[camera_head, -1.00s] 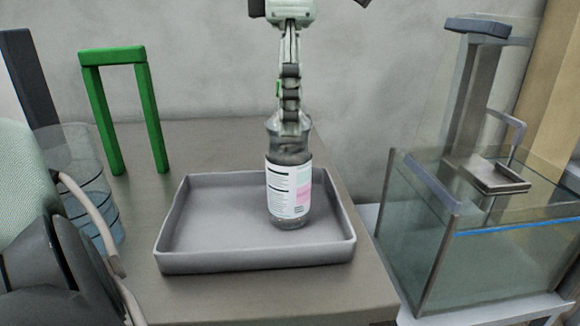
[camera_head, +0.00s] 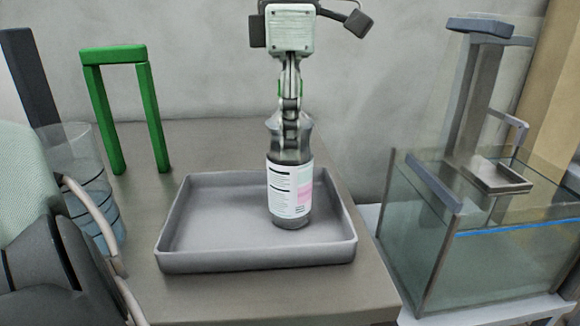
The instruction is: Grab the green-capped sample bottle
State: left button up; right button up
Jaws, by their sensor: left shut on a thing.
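A grey see-through bottle (camera_head: 290,196) with a white and pink label stands upright in the shallow grey tray (camera_head: 256,259), right of its middle. My left gripper (camera_head: 291,135) comes down from above and is shut on the bottle's upper part. The fingers cover the bottle's top, so I cannot make out a green cap. Small green specks show beside the fingers, and I cannot tell what they belong to. My right gripper is not in view.
A glass tank (camera_head: 480,265) with a grey upright stand (camera_head: 476,95) is at the right. The table (camera_head: 330,295) is bare in front of the tray.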

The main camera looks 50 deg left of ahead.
pick_arm(q)
grip_shut()
jog(key=shift+r, duration=0.15)
